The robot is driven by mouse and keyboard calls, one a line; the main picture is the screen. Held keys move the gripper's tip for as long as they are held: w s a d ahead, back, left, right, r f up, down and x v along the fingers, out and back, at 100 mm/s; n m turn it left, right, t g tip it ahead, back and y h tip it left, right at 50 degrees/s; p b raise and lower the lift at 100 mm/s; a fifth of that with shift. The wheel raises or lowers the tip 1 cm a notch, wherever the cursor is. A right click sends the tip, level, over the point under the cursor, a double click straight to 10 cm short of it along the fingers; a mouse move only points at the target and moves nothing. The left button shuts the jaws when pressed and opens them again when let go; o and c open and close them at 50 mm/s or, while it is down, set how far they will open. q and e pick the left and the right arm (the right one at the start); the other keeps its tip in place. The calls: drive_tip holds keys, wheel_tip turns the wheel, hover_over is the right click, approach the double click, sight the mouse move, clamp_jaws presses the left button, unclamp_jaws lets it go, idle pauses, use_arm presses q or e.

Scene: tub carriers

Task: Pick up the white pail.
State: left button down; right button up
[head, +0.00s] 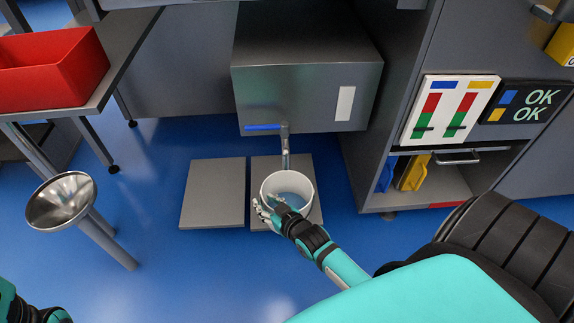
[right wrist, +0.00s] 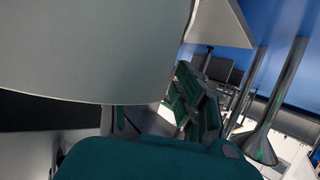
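The white pail (head: 307,186) stands upright on a grey plate on the floor, under a metal spout. My right gripper (head: 270,207) is at the pail's near left rim, with one finger outside and another part reaching over the rim. Whether the fingers are closed on the wall cannot be made out. In the right wrist view a large pale curved surface, seemingly the pail (right wrist: 110,50), fills the upper left, with teal finger parts beside it. Part of my left arm's end (head: 35,308) shows at the bottom left corner, mostly cut off.
A grey dispenser box (head: 300,95) with the spout (head: 285,150) hangs over the pail. An empty grey plate (head: 213,192) lies to its left. A metal funnel stand (head: 62,200) is at left, near a red tub (head: 50,75) on a table. A cabinet (head: 385,185) stands at right.

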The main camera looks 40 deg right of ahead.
clamp_jaws()
idle(0.3)
